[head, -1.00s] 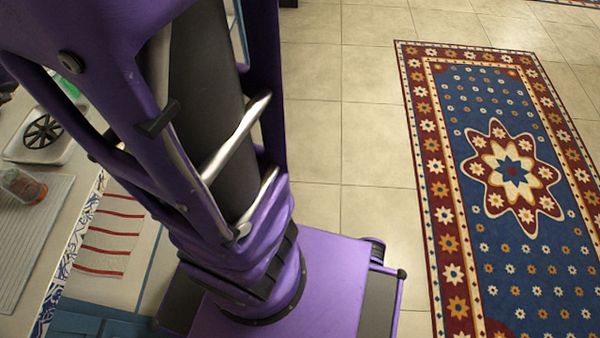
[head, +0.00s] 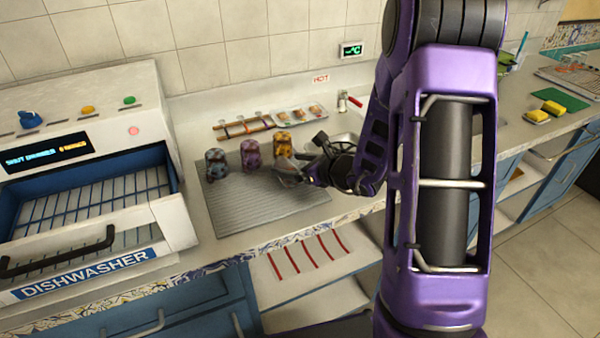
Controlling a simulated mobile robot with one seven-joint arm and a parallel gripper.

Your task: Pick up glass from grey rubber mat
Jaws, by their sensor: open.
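The grey rubber mat (head: 245,205) lies on the counter right of the dishwasher, ribbed and mostly bare. A small glass (head: 286,170), see-through with a reddish tint, is at the mat's back right part. My gripper (head: 303,161) comes in from the right, open, with its dark fingers close to the glass. The fingers and the glass overlap in the picture, so I cannot tell whether they touch. Part of the glass may be hidden by the gripper.
Three patterned cups, blue-grey (head: 216,164), purple (head: 250,155) and orange (head: 283,144), stand along the mat's back edge. The dishwasher (head: 150,215) is at left with its blue rack showing. Yellow sponges (head: 545,112) are at far right. The mat's front is clear.

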